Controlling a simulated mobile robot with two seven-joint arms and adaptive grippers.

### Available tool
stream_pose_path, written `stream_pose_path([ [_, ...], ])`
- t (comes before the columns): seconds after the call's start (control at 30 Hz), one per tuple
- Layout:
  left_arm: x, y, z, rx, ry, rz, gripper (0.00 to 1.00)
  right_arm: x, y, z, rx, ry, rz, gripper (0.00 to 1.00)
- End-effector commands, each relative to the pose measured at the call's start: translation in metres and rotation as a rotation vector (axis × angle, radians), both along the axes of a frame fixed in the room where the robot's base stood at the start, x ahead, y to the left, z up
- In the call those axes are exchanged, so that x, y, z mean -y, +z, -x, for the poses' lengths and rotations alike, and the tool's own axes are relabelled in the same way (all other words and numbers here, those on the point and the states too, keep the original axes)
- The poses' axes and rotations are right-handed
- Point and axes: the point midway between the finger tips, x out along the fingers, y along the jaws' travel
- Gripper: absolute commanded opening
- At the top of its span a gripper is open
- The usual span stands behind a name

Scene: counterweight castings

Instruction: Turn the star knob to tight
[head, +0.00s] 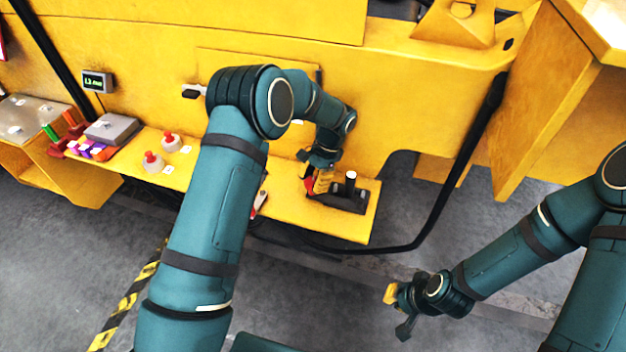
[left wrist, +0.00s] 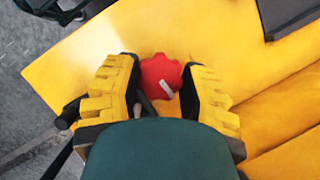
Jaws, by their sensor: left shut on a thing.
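The red star knob (left wrist: 161,76) shows in the left wrist view, between the yellow-padded fingers of my left gripper (left wrist: 162,95). It has a lobed rim and a pale pointer mark slanting across its face. My left gripper is shut on the knob. In the head view my left gripper (head: 320,180) is down at the right part of the yellow shelf, and only a bit of red (head: 309,184) shows beside it. My right gripper (head: 398,305) hangs over the grey floor, away from the shelf, with its fingers apart and nothing between them.
A black block with a white-topped post (head: 350,190) stands close to the right of my left gripper. Two red-topped knobs (head: 152,160) (head: 171,140), a grey box (head: 111,129) and a small display (head: 97,81) are further left. The yellow panel (head: 400,90) rises behind the shelf.

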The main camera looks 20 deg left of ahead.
Motion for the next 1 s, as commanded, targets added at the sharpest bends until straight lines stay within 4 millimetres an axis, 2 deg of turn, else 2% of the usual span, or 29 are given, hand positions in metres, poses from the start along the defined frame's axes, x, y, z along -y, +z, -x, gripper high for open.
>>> stream_pose_path([
  [0.57,-0.0001,-0.0036,0.0036,-0.012,-0.032,-0.001,0.08,-0.0001,-0.0004,0.0,0.0,0.0,0.0,0.0],
  [0.6,-0.0001,-0.0036,0.0035,-0.012,-0.032,-0.001,0.53,0.0,-0.0005,0.0001,0.0,0.0,0.0,0.0],
  [0.67,-0.0002,-0.0035,0.0032,-0.011,-0.032,-0.001,0.74,0.0,-0.0005,0.0001,0.0,0.0,0.0,0.0],
  [0.7,-0.0002,-0.003,0.0028,-0.01,-0.031,-0.001,0.78,-0.0001,-0.0004,0.0,0.0,0.0,0.0,0.0],
  [1.0,0.0003,0.0001,0.0006,-0.002,-0.032,0.0,0.78,-0.0001,-0.0001,0.0001,0.0,0.0,0.0,0.0],
])
